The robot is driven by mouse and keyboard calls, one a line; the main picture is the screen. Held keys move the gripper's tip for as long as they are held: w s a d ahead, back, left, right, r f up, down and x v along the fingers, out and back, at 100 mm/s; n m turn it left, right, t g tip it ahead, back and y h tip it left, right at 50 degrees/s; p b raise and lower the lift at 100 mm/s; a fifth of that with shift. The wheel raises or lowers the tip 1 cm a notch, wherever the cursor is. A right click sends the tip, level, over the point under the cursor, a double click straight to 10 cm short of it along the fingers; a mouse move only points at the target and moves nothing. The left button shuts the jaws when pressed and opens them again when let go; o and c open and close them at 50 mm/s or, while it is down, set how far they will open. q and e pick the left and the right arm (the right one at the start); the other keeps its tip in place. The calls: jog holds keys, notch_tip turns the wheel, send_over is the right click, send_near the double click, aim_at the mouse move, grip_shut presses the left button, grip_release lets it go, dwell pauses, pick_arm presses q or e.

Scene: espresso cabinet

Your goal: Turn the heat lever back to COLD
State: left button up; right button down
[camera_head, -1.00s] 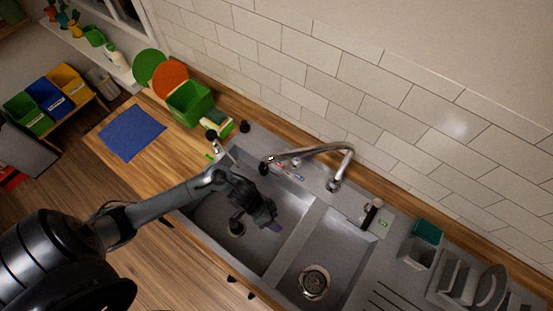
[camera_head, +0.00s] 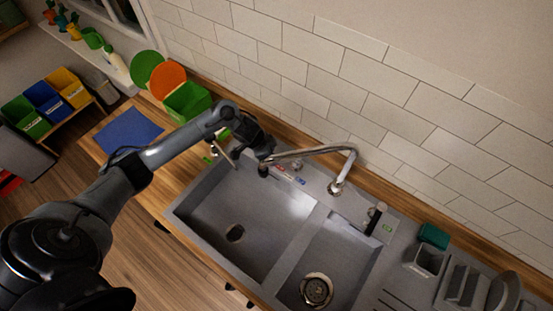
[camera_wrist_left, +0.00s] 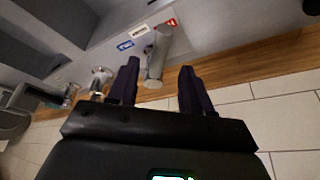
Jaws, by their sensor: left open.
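In the left wrist view a grey metal cylinder, which looks like the heat lever (camera_wrist_left: 158,52), stands between my open fingers. Its upper end in the picture lies close to the red label (camera_wrist_left: 172,22). A white label (camera_wrist_left: 140,31) and a blue label (camera_wrist_left: 125,45) run to its left. The label strip (camera_head: 290,174) shows behind the sink in the head view. My left gripper (camera_wrist_left: 158,72) is open, a finger on each side of the cylinder; I cannot tell whether either touches it. In the head view my left gripper (camera_head: 262,149) is over the back ledge, beside the faucet spout.
The chrome faucet (camera_head: 320,150) arches close to my gripper on its right. The sink basin (camera_head: 245,215) is empty. A black handle (camera_head: 376,214) stands farther right. A green bin (camera_head: 187,100) and a blue mat (camera_head: 128,133) lie left. The tiled wall (camera_head: 330,80) rises behind.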

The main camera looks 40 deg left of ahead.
pick_arm(q)
jog(key=shift+x, duration=2.65)
grip_shut()
